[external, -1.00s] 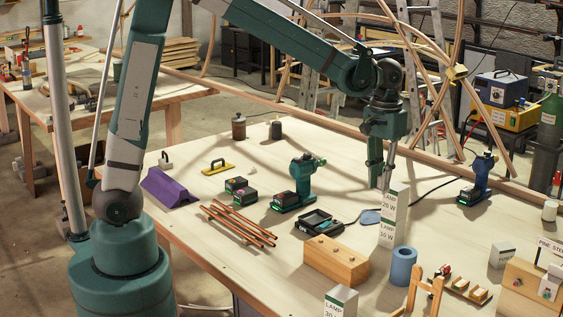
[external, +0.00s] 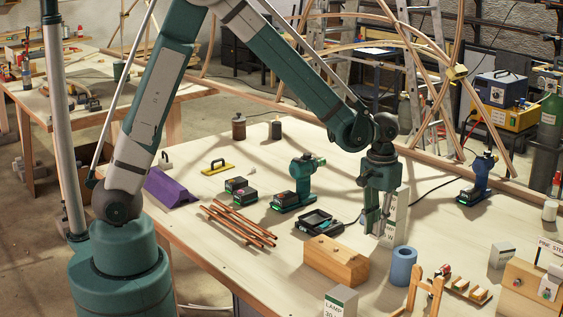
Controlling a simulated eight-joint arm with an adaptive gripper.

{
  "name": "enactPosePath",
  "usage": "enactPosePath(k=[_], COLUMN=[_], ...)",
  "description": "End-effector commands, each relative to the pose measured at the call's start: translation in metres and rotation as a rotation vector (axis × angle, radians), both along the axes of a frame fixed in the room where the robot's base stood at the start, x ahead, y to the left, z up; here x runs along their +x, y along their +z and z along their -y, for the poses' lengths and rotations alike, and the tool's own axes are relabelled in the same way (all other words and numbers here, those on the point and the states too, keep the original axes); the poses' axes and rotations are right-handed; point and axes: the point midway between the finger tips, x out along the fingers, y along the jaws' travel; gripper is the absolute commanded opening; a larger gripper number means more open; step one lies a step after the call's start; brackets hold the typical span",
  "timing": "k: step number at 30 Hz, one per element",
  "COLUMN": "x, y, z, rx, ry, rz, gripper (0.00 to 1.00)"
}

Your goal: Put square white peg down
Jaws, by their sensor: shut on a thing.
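I cannot tell whether the peg touches the table.
A blue roll (external: 403,266) stands right of the block. A black tray (external: 319,222) lies left of my gripper, and a green drill (external: 302,182) stands farther left. Copper rods (external: 238,224) lie on the table. The lamp boxes are very close to my gripper.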

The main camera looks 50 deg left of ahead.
Motion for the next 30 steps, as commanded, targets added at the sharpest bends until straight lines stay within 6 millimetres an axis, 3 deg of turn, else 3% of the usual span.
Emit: enactPosePath(k=[9, 22, 30], x=[0.0, 0.0, 0.0], y=[-0.004, -0.05, -0.058], z=[0.0, 0.0, 0.0], rx=[0.0, 0.0, 0.0], ry=[0.0, 0.0, 0.0], rz=[0.0, 0.0, 0.0], gripper=[0.04, 0.04, 0.04])
